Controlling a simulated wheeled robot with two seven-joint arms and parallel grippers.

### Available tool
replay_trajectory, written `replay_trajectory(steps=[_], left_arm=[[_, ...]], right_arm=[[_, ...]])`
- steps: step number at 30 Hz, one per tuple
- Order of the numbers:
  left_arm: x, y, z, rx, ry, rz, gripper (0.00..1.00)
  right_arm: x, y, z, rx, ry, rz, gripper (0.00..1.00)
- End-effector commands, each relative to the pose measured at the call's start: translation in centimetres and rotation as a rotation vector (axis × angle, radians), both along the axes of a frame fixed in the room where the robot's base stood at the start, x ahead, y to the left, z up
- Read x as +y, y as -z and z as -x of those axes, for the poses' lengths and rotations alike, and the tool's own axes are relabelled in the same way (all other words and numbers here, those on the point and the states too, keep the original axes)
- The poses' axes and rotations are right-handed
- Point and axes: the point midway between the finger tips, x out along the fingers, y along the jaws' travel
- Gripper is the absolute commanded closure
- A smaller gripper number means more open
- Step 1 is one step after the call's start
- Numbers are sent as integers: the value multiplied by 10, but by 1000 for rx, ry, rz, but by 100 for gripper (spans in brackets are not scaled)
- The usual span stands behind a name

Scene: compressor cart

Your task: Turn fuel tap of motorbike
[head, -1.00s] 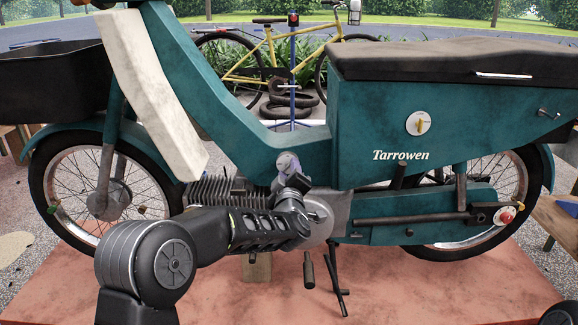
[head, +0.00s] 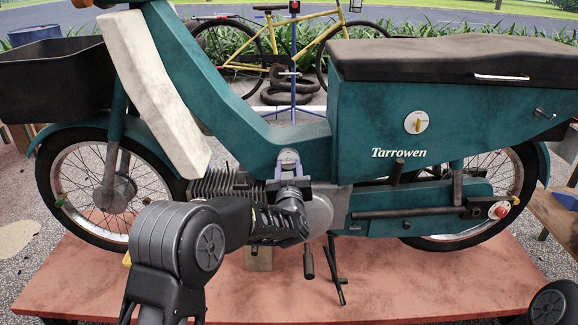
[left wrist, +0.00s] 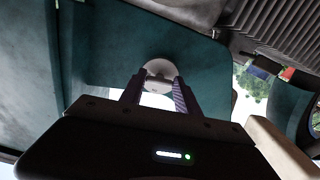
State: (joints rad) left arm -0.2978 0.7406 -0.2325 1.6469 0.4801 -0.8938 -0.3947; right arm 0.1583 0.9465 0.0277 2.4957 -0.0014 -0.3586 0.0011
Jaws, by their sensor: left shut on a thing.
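The teal motorbike (head: 300,150) stands side-on. A round pale-grey disc (head: 288,156), which looks like the fuel tap, sits low on its teal frame, above the engine; the disc also shows in the left wrist view (left wrist: 160,68). My left gripper (head: 288,170) is right at the disc, its fingers upright. In the left wrist view, the two purple-grey fingers (left wrist: 155,84) reach the disc, a small gap between them. They are shut on the tap's lever, which the fingers mostly hide. My right gripper is out of view.
A white dial with a yellow lever (head: 416,122) is on the teal side panel. The finned engine (head: 222,183) is left of my gripper, and a black pedal (head: 309,265) hangs below. The reddish platform (head: 420,285) is mostly clear in front.

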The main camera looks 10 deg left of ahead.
Motion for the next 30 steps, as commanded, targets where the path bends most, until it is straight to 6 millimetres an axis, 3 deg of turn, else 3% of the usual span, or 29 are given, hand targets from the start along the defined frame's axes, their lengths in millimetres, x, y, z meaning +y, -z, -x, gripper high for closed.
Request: replay_trajectory(steps=[15,16,23,30], left_arm=[[0,2,0,9,0,-24,100],[0,2,0,9,0,-24,59],[0,1,0,7,0,-23,41],[0,0,0,6,0,-23,40]], right_arm=[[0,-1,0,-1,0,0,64],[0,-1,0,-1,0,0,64],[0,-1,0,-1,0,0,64],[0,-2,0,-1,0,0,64]])
